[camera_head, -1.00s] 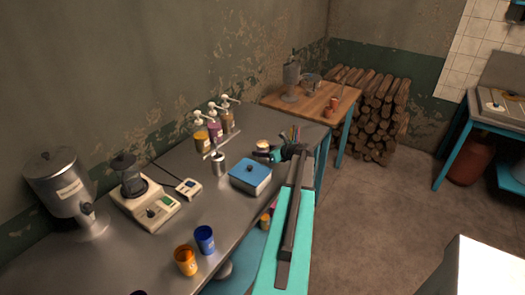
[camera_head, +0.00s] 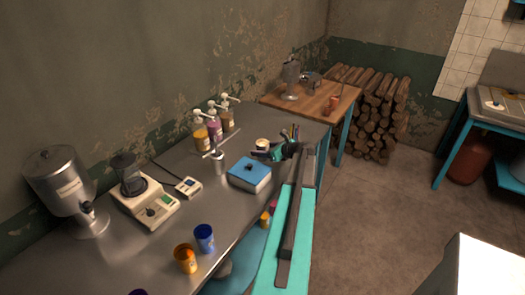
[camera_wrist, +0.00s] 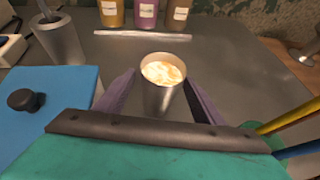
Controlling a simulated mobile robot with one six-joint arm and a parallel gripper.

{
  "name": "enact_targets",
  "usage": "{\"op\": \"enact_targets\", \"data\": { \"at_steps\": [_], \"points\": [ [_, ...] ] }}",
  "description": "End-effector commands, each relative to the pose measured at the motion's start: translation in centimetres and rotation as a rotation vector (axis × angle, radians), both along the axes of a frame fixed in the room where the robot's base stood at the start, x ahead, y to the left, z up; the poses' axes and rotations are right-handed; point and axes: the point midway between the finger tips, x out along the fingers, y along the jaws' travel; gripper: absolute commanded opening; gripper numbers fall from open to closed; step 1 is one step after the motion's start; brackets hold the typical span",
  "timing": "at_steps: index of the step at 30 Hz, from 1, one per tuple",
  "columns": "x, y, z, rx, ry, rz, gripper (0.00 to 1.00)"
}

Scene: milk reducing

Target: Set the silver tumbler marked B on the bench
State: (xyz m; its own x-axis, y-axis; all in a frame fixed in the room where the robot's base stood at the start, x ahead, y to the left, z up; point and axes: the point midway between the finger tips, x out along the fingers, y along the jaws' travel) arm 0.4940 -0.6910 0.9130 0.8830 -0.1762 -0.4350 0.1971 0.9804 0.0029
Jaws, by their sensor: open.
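A silver tumbler (camera_wrist: 163,98) with creamy, frothy contents stands upright on the grey metal bench (camera_wrist: 112,55). Its top also shows in the head view (camera_head: 262,143). My gripper (camera_wrist: 159,84) is open, with one purple-grey finger on each side of the tumbler. In the head view my gripper (camera_head: 266,153) is low over the bench, at its far end. A second silver tumbler (camera_wrist: 58,42) with a stick-like thing in it stands to the left; it also shows in the head view (camera_head: 219,163). I cannot read a letter on either tumbler.
A blue-topped box (camera_head: 249,174) with a black knob is left of my gripper. Pens or rods (camera_wrist: 290,118) stand close at its right. Blue (camera_head: 204,238) and orange (camera_head: 185,258) cups stand near the front edge.

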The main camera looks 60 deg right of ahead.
Motion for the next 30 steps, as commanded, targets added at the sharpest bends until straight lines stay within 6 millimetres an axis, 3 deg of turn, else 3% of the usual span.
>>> {"op": "enact_targets", "data": {
  "at_steps": [21, 30],
  "points": [
    [-9.0, 1.8, 4.3, -0.001, 0.000, -0.002, 0.62],
    [-10.0, 2.0, 4.9, 0.000, 0.000, 0.000, 0.62]
  ]
}}
